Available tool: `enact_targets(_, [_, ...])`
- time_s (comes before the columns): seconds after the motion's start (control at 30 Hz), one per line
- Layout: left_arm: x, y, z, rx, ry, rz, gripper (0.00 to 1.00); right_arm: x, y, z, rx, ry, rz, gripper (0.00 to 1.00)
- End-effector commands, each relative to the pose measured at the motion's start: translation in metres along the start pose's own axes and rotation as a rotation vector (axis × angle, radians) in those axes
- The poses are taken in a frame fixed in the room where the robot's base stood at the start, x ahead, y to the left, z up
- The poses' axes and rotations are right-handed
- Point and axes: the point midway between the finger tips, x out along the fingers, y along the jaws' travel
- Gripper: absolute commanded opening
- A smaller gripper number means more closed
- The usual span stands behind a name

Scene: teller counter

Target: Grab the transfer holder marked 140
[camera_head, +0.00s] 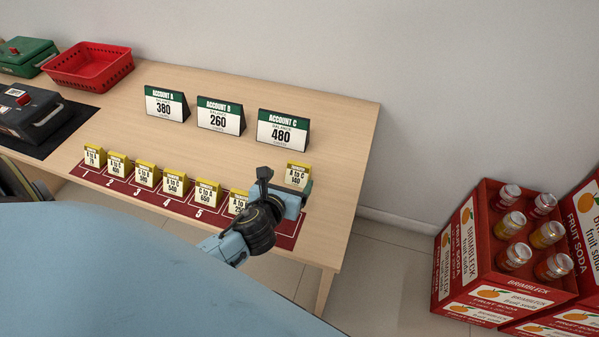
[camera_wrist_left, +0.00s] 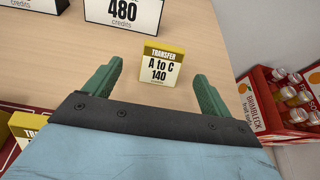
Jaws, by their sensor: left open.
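The transfer holder marked 140 (camera_head: 298,174) is a small yellow stand with a white card reading A to C. It stands upright on the wooden counter at the right end of the row, just behind the red mat. In the left wrist view the holder (camera_wrist_left: 162,63) is ahead of and between the green fingers, apart from them. My left gripper (camera_head: 285,189) is open and empty, close in front of the holder; its two fingers also show in the left wrist view (camera_wrist_left: 156,88). My right gripper is not in view.
Several similar yellow holders (camera_head: 145,174) stand along the numbered red mat (camera_head: 287,241), one right beside my left gripper. Three account signs (camera_head: 283,130) stand behind. A red basket (camera_head: 89,65) is at the far left. Soda crates (camera_head: 500,255) are right of the counter.

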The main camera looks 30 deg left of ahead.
Motion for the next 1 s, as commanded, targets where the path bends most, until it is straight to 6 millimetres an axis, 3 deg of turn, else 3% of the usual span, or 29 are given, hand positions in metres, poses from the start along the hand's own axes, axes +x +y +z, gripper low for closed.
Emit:
enact_targets(0.1, [0.021,0.0,-0.001,-0.001,-0.001,0.001,0.84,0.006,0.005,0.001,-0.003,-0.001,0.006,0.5])
enact_targets(0.37, [0.041,-0.001,-0.003,-0.003,-0.001,0.001,0.84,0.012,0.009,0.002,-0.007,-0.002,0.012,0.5])
enact_targets(0.63, [0.079,-0.004,-0.008,-0.002,-0.001,0.001,0.84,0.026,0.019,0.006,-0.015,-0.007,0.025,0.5])
enact_targets(0.93, [0.084,-0.004,-0.007,-0.002,0.0,-0.001,0.84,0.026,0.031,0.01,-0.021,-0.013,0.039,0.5])
enact_targets(1.0, [0.084,-0.004,-0.007,-0.002,0.0,-0.001,0.77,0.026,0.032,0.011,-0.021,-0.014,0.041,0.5])
